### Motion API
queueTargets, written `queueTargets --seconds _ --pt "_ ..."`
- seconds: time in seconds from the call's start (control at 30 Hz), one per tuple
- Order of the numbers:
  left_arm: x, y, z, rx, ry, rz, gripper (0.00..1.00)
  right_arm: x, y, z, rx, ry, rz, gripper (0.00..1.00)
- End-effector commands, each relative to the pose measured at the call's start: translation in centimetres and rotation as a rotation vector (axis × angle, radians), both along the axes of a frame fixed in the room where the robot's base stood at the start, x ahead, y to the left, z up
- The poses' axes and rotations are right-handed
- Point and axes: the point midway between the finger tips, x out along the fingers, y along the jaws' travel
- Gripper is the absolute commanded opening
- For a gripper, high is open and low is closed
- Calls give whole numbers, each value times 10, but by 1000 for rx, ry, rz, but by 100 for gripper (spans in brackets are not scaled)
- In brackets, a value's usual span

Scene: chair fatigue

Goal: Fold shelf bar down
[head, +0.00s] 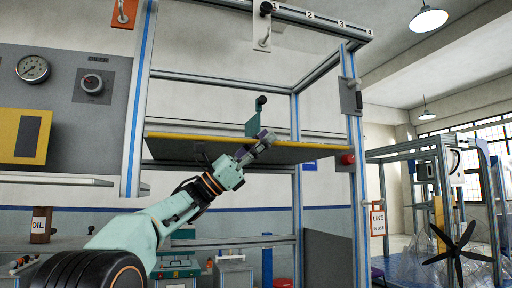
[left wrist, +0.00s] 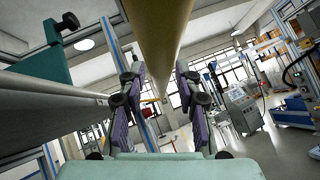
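The shelf bar (head: 215,138) is a yellow edge along the front of a dark, roughly level shelf panel (head: 290,152) in the metal frame. In the left wrist view the yellow bar (left wrist: 163,30) runs lengthwise above and between my fingers. My left gripper (head: 265,138) is at the bar's middle. In the left wrist view my left gripper (left wrist: 158,75) has its purple fingers apart, one on each side of the bar. I cannot tell whether they touch it. My right gripper is not in view.
A green bracket with a black knob (head: 252,124) stands just behind the gripper; it also shows in the left wrist view (left wrist: 40,62). Blue-striped frame posts (head: 355,190) flank the shelf. A grey panel with a gauge (head: 33,68) is at left. A fan (head: 457,252) stands at right.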

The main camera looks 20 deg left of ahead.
Motion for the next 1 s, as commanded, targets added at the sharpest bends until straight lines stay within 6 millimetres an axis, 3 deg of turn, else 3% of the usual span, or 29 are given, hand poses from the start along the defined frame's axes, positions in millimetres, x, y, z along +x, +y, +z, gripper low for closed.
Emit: queueTargets --seconds 0.37,0.8,1.0 --pt "-5 18 -14 -2 1 0 34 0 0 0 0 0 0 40" --pt "-18 75 -67 -3 2 2 34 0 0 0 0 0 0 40" --pt "-21 86 -78 -1 2 1 34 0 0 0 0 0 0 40"
